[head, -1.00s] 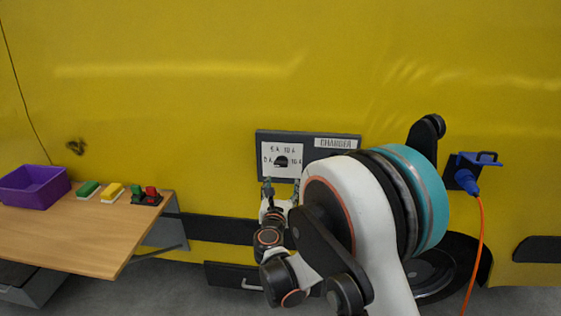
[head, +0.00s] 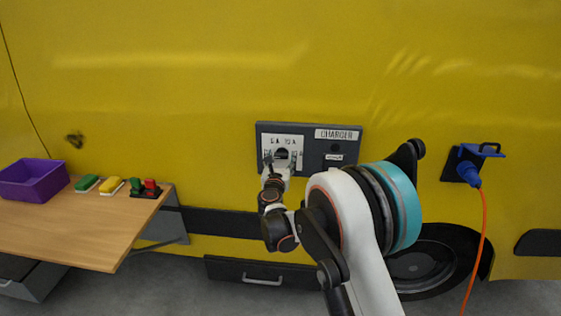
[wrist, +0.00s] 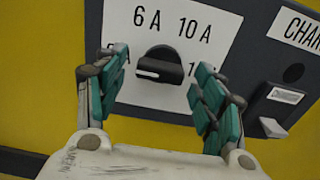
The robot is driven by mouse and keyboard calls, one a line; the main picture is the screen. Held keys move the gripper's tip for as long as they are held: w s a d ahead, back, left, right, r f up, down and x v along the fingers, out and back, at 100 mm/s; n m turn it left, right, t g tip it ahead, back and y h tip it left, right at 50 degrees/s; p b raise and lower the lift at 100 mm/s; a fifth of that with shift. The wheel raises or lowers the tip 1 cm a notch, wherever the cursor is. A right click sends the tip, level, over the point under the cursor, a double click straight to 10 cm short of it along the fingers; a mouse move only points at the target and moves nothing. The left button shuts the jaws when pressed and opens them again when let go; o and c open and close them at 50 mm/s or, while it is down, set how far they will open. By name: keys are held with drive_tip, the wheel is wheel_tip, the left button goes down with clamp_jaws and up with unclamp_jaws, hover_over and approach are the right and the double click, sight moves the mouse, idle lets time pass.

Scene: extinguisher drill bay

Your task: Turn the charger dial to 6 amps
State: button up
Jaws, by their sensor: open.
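The charger panel (head: 309,132) is a dark box on the yellow wall. Its white dial plate carries "6 A", "10 A" and two partly hidden marks at the lower left and lower right. The black dial (wrist: 159,66) sits in the middle of the plate in the wrist view, with a small pale mark at its left end, toward the lower-left label. My gripper (wrist: 160,85) is open, its teal-padded fingers on either side of the dial and apart from it. In the head view my gripper (head: 282,161) is in front of the plate and partly covers it.
A wooden table (head: 75,233) at left holds a purple bin (head: 34,182), a green block (head: 87,183), a yellow block (head: 111,186) and red-green switches (head: 146,188). A blue plug (head: 468,175) with an orange cable hangs at right. A small lever (wrist: 272,127) is right of the dial plate.

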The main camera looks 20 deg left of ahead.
drive_tip(key=shift+w+a, duration=0.1)
drive_tip(key=shift+w, duration=0.35)
drive_tip(key=c, duration=1.1)
drive_tip(key=shift+o, duration=0.2)
drive_tip(key=shift+m, duration=0.4)
drive_tip(key=m+b, duration=0.1)
drive_tip(key=m, duration=0.3)
drive_tip(key=shift+m, duration=0.3)
drive_tip(key=m+b, duration=0.1)
drive_tip(key=m, duration=0.5)
drive_tip(key=shift+r, duration=0.15)
drive_tip(key=shift+m, duration=0.3)
